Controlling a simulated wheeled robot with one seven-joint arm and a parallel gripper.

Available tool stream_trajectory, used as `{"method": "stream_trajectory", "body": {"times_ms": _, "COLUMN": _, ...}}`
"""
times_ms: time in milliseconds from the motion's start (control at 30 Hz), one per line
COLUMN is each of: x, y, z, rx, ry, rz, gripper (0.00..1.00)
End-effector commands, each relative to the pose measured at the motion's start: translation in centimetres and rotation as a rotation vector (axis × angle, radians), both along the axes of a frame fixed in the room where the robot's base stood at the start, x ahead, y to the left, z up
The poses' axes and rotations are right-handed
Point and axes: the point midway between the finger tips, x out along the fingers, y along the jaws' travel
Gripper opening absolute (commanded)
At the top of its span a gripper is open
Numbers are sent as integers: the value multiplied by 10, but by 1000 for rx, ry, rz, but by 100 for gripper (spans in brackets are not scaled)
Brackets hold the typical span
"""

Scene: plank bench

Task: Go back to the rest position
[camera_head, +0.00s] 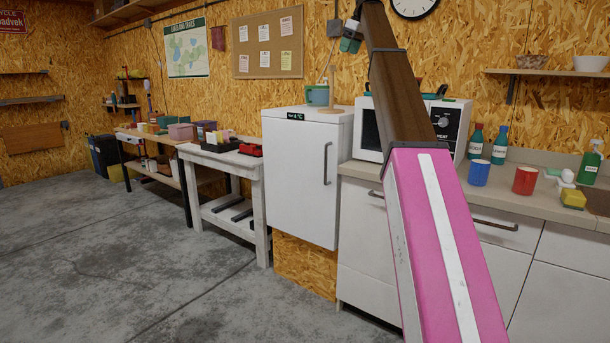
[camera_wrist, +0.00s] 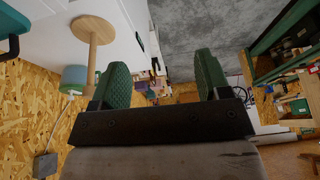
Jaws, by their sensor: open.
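My gripper (camera_wrist: 162,84) shows in the wrist view as two dark green fingers set wide apart, with nothing held between them. In the head view, the green tips (camera_head: 350,38) show high up beside the top of my raised arm, in front of the wall. Below them, a teal mug (camera_head: 318,95) is at a wooden stand (camera_head: 333,108) on top of the white fridge. The stand also shows in the wrist view (camera_wrist: 94,30), upside down, left of the fingers and apart from them.
A microwave (camera_head: 368,125) on the counter (camera_head: 350,170) is partly hidden behind my arm. A white workbench (camera_head: 210,155) stands left of the fridge (camera_head: 295,185). The concrete floor (camera_head: 120,260) at left is clear.

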Motion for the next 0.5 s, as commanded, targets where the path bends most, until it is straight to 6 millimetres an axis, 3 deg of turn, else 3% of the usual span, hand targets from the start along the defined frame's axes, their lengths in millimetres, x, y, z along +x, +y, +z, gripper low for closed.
{"method": "stream_trajectory", "body": {"times_ms": 267, "x": 2, "y": 0, "z": -73, "rx": 1, "ry": 33, "rz": -64, "gripper": 70}}
{"method": "stream_trajectory", "body": {"times_ms": 367, "x": 2, "y": 0, "z": -111, "rx": 0, "ry": 48, "rz": -98, "gripper": 70}}
{"method": "stream_trajectory", "body": {"times_ms": 500, "x": -3, "y": -1, "z": -182, "rx": -4, "ry": 80, "rz": -161, "gripper": 70}}
